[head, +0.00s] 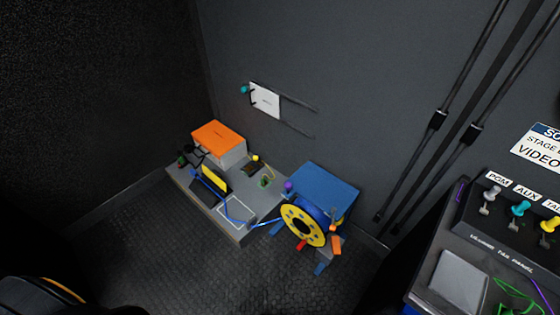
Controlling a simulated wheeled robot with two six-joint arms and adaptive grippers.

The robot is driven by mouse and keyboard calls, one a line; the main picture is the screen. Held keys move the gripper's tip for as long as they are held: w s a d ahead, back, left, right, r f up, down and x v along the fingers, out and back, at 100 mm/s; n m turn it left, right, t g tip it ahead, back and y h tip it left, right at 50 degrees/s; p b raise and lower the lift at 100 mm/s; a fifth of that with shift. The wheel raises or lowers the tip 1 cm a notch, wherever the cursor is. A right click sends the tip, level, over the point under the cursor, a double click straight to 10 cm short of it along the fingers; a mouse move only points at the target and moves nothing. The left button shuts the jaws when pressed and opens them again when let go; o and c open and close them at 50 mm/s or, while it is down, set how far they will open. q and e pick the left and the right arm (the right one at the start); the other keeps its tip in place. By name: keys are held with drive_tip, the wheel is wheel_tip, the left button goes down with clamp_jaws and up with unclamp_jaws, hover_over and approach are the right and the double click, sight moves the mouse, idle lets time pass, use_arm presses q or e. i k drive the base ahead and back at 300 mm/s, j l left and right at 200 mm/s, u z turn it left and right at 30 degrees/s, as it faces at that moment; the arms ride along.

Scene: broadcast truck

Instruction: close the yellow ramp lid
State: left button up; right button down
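The yellow ramp lid (214,177) is a small bright yellow panel on a low grey platform (228,225) near the back corner. It stands raised at a steep tilt above a dark ramp base (205,190), so it looks open. A blue cable (229,210) runs by the ramp and across the platform. At this size I cannot tell whether the cable lies inside the ramp channel. Neither of my grippers shows in the head view.
An orange-topped case (218,136) stands behind the lid. A blue box (322,188) and a yellow cable reel (302,226) stand right of the platform. A panel desk (458,280) with coloured plugs fills the lower right. The dark floor (150,255) in front is clear.

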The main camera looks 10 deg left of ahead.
sight(209, 173)
drive_tip(key=i+j+z, duration=0.15)
drive_tip(key=j, duration=0.25)
drive_tip(key=i+j+z, duration=0.15)
drive_tip(key=j, duration=0.3)
drive_tip(key=i+j+z, duration=0.2)
drive_tip(key=j, duration=0.25)
drive_tip(key=i+j, duration=0.1)
drive_tip(key=j, duration=0.45)
drive_tip(key=i+j, duration=0.1)
drive_tip(key=j, duration=0.5)
drive_tip(key=i+j, duration=0.1)
drive_tip(key=j, duration=0.45)
drive_tip(key=i+j, duration=0.1)
drive_tip(key=j, duration=0.5)
drive_tip(key=i+j, duration=0.1)
drive_tip(key=j, duration=0.45)
drive_tip(key=i+j, duration=0.1)
drive_tip(key=j, duration=0.5)
drive_tip(key=i+j, duration=0.1)
drive_tip(key=j, duration=0.45)
